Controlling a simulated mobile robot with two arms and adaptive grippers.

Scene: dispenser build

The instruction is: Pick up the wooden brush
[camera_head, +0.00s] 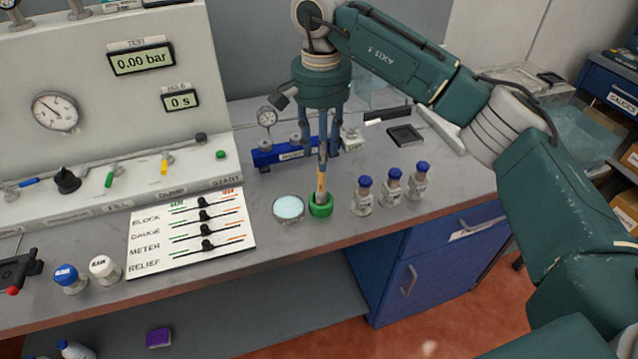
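The wooden brush (321,181) stands nearly upright in a green ring-shaped holder (320,206) near the front of the grey bench. My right gripper (321,150) points straight down over it. Its two blue fingers are spread, one on each side of the brush's upper part, with visible gaps between them and the handle. The brush's lower end is hidden inside the holder. My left gripper is not in view.
A round dish with pale blue contents (289,209) is just left of the holder. Several blue-capped bottles (363,194) stand close on the right. A blue block with a gauge (278,154) sits behind the gripper. A lettered white card (190,234) lies left.

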